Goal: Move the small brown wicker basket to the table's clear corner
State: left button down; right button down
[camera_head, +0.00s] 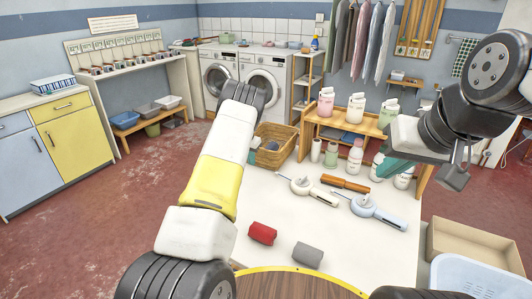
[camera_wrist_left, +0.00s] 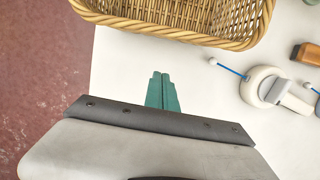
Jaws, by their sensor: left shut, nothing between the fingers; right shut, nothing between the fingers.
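The small brown wicker basket (camera_head: 285,133) stands upright on the far left part of the white table (camera_head: 285,210), partly hidden by my left arm. Something small and dark lies inside it. In the left wrist view its near rim and woven side (camera_wrist_left: 185,38) show at the top. My left gripper (camera_wrist_left: 162,78) is shut and empty, its teal fingers just short of the basket's near side and apart from it in the picture. In the head view only a bit of it (camera_head: 254,143) shows beside my arm.
Bottles (camera_head: 355,157) and a wooden shelf (camera_head: 338,123) stand behind. The table between rolls and basket looks bare.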

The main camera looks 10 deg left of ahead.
pick_arm(q)
jog(key=s+r+m+t+h, duration=0.1)
jog(key=s+r+m, duration=0.3)
jog(key=r, duration=0.8)
jog(key=s+r+m, duration=0.3)
jog(key=s+r, duration=0.3)
jog(key=r, duration=0.5)
jog(key=s+d+r+m+h, duration=0.1)
jog(key=s+d+r+m, duration=0.3)
jog(key=s+r+m, duration=0.8)
jog(key=s+d+m+t, duration=0.1)
jog(key=s+m, duration=0.5)
jog(key=s, duration=0.7)
jog(key=s+d+f+m+t, duration=0.1)
jog(key=s+d+m, duration=0.3)
jog(key=s, duration=0.9)
jog(key=m, duration=0.3)
jog(key=shift+m+t+y, duration=0.3)
jog(key=shift+y, duration=0.1)
